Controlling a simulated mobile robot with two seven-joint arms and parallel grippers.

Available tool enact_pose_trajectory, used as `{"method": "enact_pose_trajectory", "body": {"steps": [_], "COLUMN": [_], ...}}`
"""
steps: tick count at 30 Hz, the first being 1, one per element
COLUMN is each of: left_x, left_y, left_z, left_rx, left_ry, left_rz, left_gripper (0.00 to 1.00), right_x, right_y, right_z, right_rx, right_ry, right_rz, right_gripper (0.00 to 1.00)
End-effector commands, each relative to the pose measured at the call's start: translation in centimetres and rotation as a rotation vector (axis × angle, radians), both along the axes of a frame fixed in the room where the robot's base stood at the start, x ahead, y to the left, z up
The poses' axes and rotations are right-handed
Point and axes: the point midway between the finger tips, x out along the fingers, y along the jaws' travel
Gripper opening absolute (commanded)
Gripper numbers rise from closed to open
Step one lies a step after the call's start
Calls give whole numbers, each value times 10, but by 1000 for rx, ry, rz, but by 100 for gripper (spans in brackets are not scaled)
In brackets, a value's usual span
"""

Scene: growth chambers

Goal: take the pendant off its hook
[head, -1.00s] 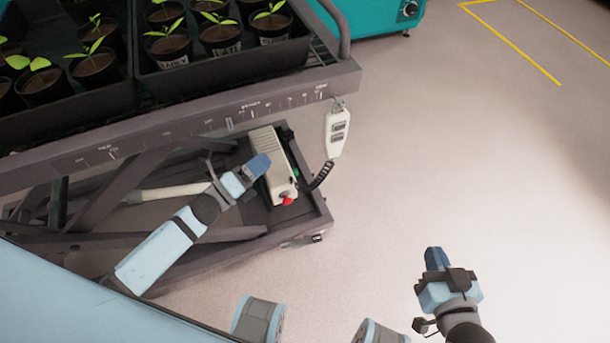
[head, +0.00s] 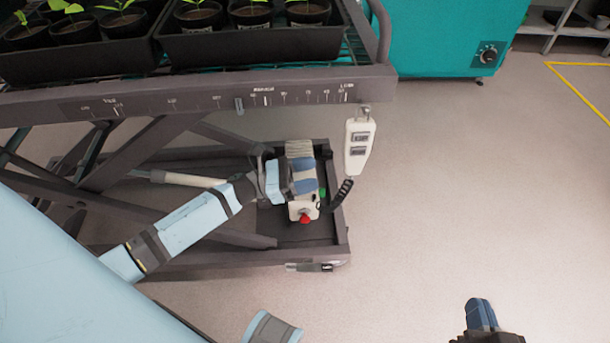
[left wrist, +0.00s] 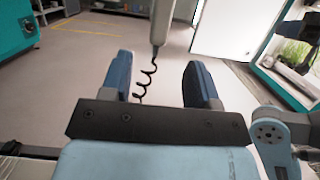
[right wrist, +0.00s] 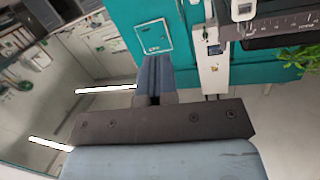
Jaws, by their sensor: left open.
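The pendant (head: 359,147) is a white handset with two dark buttons. It hangs upright from a hook (head: 364,110) below the cart's front right corner, with a dark coiled cord (head: 343,192) at its lower end. My left gripper (head: 304,178) is open and empty, left of and a little lower than the pendant. In the left wrist view the pendant's lower end (left wrist: 170,25) and cord show ahead, between and beyond the left fingers (left wrist: 160,78). My right gripper (head: 480,312) is at the lower right, away from the pendant. Its fingers (right wrist: 154,75) are together with nothing between them.
The cart's scaled edge (head: 210,100) runs above my left arm, with trays of potted seedlings on top. A pale box with a red button (head: 304,213) sits on the cart's lower frame behind my left gripper. A teal cabinet (head: 440,40) stands behind. Floor to the right is clear.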

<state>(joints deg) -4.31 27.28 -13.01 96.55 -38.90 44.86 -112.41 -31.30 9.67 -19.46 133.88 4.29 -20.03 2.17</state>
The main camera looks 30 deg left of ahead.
Motion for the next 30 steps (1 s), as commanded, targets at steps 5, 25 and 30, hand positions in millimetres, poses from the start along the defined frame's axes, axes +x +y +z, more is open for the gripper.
{"method": "enact_pose_trajectory", "body": {"steps": [5,25,30], "left_x": [12,52,57], "left_y": [-17,-77,-84], "left_z": [8,24,26], "left_rx": [-3,-2,-2], "left_ry": [0,2,2], "left_rz": [-1,-1,-1], "left_gripper": [55,55,55], "right_x": [-3,-9,-9], "right_y": [-7,-14,-12], "right_z": [-11,-32,-28], "right_rx": [-38,-82,-73], "right_ry": [62,141,124], "right_rz": [-12,-23,-18], "right_gripper": [0,0,0]}}
